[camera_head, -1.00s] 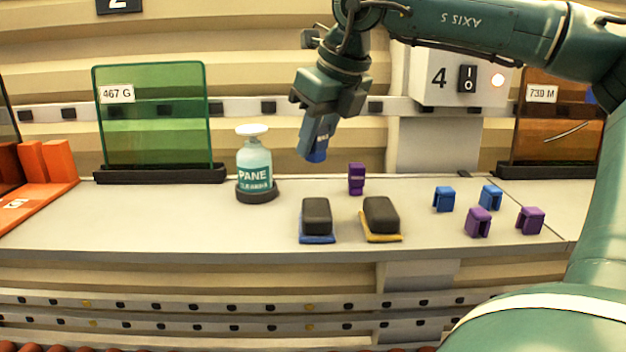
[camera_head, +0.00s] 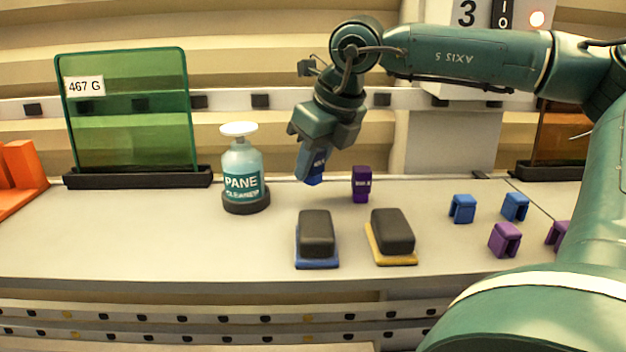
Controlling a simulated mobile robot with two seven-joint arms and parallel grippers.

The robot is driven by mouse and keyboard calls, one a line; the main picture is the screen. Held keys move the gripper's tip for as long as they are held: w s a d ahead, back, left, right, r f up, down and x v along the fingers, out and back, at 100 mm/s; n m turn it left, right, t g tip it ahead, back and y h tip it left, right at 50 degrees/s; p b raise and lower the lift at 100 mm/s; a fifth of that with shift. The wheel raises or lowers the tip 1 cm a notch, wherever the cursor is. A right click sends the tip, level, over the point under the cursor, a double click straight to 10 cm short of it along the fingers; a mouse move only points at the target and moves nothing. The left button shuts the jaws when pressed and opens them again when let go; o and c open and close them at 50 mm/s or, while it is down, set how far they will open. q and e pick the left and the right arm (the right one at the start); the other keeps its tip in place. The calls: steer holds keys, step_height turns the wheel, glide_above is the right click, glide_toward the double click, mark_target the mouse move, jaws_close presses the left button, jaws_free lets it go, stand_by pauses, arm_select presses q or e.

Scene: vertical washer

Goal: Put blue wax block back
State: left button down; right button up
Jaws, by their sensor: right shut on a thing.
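The blue wax block (camera_head: 313,168) is held in my right gripper (camera_head: 318,150), tilted, with its lower end above the back part of the counter. Small white lettering shows on its face, too small to read surely. The right gripper is shut on its upper part and hides that part. An upright purple block (camera_head: 361,184) with lettering stands on the counter just right of and below the held block, apart from it. My left gripper is not in view.
A pane cleaner bottle (camera_head: 242,175) stands left of the held block. Two dark-topped pads, one blue-based (camera_head: 317,235) and one yellow-based (camera_head: 392,232), lie in front. Small blue and purple clips (camera_head: 462,209) sit right. A green glass pane (camera_head: 130,115) stands back left. Bare counter lies front left.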

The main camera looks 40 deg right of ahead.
mark_target(316, 173)
steer(key=shift+f, duration=1.7)
steer(key=shift+f, duration=0.15)
steer(key=o, duration=1)
steer(key=v, duration=1.2)
